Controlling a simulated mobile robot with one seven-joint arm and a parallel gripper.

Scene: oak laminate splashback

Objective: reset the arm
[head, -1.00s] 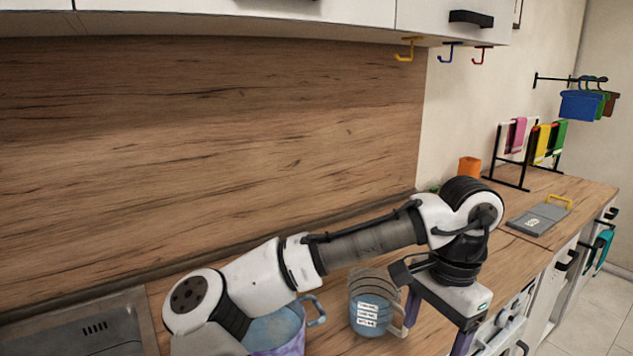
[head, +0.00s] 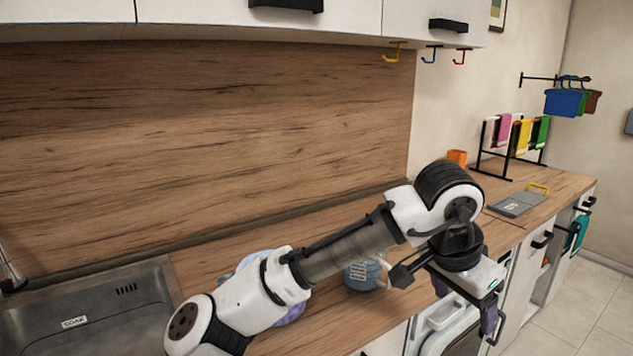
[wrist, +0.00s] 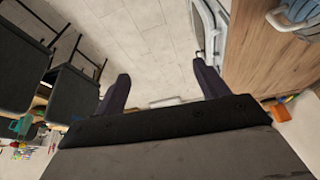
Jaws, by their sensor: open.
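My gripper (wrist: 160,90) is open and empty in the wrist view, with its two dark fingers spread apart above the tiled floor. In the head view my arm reaches across the counter to the right. Its gripper end hangs at the counter's front edge, with one finger (head: 489,318) pointing down and the other mostly hidden. A blue jug (head: 362,273) with white labels stands on the counter behind my arm, partly covered by it. A blue and purple container (head: 291,315) is mostly hidden behind my forearm.
A sink (head: 95,310) is at the left. At the right are a grey board (head: 517,204) with a yellow handle, an orange cup (head: 457,157) and a towel rack (head: 497,150). Cabinets (head: 330,20) hang above. Black chairs (wrist: 70,92) stand left in the wrist view.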

